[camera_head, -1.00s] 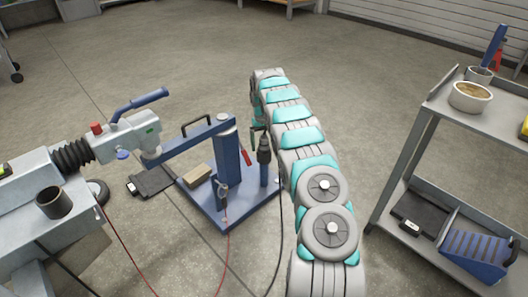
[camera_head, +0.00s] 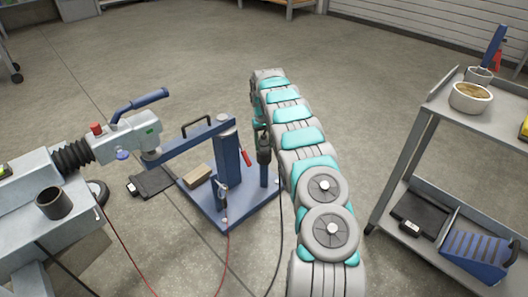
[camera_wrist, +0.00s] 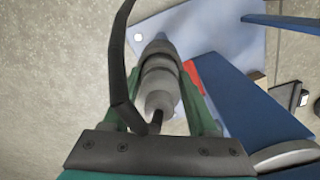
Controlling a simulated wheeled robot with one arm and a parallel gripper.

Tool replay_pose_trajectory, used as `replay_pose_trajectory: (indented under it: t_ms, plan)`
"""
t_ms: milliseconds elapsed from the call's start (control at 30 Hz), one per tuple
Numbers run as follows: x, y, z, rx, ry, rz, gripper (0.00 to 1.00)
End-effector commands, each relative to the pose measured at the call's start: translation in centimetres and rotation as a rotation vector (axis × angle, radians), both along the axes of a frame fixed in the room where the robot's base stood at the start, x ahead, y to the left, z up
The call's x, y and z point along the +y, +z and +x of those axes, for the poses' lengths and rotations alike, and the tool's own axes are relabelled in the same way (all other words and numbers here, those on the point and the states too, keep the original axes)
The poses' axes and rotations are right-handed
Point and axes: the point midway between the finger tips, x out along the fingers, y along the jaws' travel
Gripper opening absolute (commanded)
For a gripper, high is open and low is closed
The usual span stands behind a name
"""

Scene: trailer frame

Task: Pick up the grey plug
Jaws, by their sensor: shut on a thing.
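The grey plug (camera_wrist: 160,72) is a stepped grey cylinder with a black cable at its near end. In the wrist view it sits between the green fingers of my gripper (camera_wrist: 163,88), which is shut on it. In the head view the plug (camera_head: 264,150) hangs upright just above a short blue post (camera_head: 264,176) on the blue stand. I cannot tell whether plug and post touch. My arm hides most of the gripper in the head view.
The blue stand's base plate (camera_head: 226,212) carries a tall column, an overhead arm and a tan block (camera_head: 198,175). A black cable (camera_head: 281,225) runs down beside my arm. A grey shelf cart (camera_head: 420,130) stands at right, a grey machine (camera_head: 75,205) at left.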

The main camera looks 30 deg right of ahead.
Motion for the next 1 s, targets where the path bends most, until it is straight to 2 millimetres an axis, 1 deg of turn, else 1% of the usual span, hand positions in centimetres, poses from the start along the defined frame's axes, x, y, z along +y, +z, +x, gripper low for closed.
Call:
replay_pose_trajectory:
  t_ms: [300,467,567,800,900,1000]
  plan:
    - [0.0,0.1,0.0,0.0,0.0,0.0,0.0]
    - [0.0,1.2,0.0,-0.001,0.0,-0.001,0.0]
    - [0.0,2.6,0.0,-0.002,0.0,-0.001,0.0]
    - [0.0,7.2,0.1,-0.003,0.001,-0.002,0.0]
    - [-0.1,8.8,0.1,-0.003,-0.001,-0.002,0.0]
    - [0.0,9.8,0.0,-0.001,0.0,-0.001,0.0]
